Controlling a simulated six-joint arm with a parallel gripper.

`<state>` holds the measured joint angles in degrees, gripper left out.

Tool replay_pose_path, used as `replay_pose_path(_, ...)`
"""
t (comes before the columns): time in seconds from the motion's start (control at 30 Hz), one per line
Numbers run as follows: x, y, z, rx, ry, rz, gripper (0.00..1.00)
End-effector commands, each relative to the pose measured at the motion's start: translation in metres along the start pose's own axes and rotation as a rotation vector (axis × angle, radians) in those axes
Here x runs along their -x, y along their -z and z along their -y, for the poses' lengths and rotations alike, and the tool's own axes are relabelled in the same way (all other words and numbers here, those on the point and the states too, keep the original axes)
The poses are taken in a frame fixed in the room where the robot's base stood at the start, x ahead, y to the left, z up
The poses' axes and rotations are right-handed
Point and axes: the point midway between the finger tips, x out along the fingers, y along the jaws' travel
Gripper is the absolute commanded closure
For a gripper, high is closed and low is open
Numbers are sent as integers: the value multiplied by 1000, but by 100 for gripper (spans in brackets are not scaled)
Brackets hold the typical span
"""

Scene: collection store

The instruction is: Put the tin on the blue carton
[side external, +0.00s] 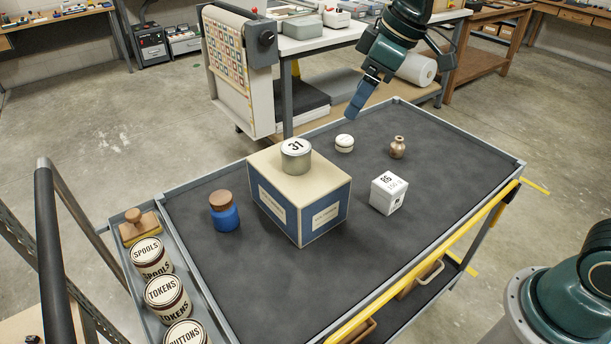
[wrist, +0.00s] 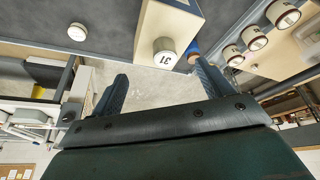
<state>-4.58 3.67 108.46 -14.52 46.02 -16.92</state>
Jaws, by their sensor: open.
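The tin (side external: 296,157), a grey metal can with 31 on its pale lid, stands upright on top of the blue carton (side external: 327,213). The carton has a beige top and blue sides with white labels, and stands on the dark trolley top. In the wrist view the tin (wrist: 164,52) also rests on the carton (wrist: 172,22). My gripper (side external: 357,108) hangs above the far edge of the trolley, up and to the right of the tin and apart from it. In the wrist view my gripper (wrist: 160,75) has its fingers wide apart with nothing between them.
Labelled tins (side external: 167,295) and a wooden stamp (side external: 139,227) line the left side tray.

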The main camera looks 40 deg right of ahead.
Motion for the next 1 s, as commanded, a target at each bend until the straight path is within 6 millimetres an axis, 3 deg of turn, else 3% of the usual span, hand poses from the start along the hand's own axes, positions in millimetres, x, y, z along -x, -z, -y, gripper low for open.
replay_pose_path(0.2, 42, -47, 11, -118, -61, -14, 21)
replay_pose_path(0.5, 79, -118, 31, -284, -137, -36, 21)
replay_pose_path(0.8, 93, -189, 52, -449, -204, -65, 21)
replay_pose_path(1.0, 93, -219, 60, -520, -230, -77, 21)
